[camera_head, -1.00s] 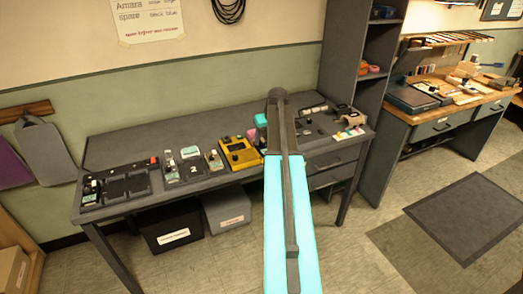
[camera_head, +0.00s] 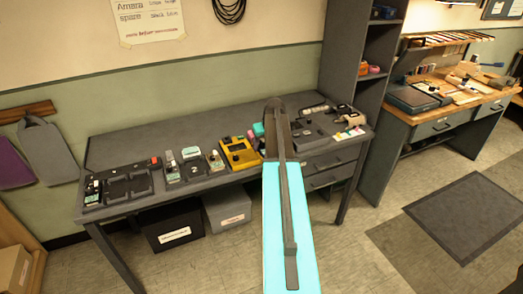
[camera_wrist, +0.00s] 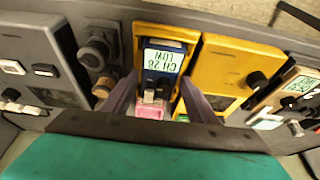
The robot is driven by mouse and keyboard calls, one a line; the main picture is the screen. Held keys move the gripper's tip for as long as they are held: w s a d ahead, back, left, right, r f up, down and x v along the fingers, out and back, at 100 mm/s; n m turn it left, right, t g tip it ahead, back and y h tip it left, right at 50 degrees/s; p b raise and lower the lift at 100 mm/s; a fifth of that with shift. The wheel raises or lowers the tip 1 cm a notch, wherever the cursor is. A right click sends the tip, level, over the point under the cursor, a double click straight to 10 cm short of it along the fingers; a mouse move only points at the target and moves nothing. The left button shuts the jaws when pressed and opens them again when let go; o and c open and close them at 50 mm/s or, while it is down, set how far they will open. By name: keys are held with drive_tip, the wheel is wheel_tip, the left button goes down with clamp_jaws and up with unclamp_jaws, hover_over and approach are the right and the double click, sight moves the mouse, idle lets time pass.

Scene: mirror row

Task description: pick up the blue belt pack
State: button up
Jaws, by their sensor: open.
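The blue belt pack (camera_wrist: 163,62) is in the middle of the wrist view, with a lit screen reading "CH 28 LOW" upside down. It lies against a yellow surface (camera_wrist: 150,33). My gripper (camera_wrist: 158,78) is open, with one dark finger on each side of the pack's lower part. I cannot tell whether either finger touches it. A pink piece (camera_wrist: 150,112) shows between the fingers, below the screen. In the head view, my arm covers much of this part of the bench, and I cannot make out the pack there.
A yellow box (camera_wrist: 222,75) stands close on the right, and a grey knobbed device (camera_wrist: 98,50) close on the left. In the head view, several devices line the grey bench (camera_head: 130,148), whose back strip is clear. A tall shelf (camera_head: 345,60) stands behind its right end.

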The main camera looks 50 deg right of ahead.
idle(0.3)
drive_tip(key=c, duration=0.9)
drive_tip(key=shift+r, duration=0.2)
drive_tip(key=shift+r+b, duration=0.6)
drive_tip(key=shift+r, duration=0.85)
drive_tip(key=s+b, duration=0.1)
drive_tip(key=s, duration=0.4)
drive_tip(key=s+r+b, duration=0.1)
drive_tip(key=s, duration=0.4)
drive_tip(key=s+b, duration=0.1)
drive_tip(key=s, duration=0.5)
drive_tip(key=shift+a+r, duration=0.25)
drive_tip(key=shift+r, duration=0.15)
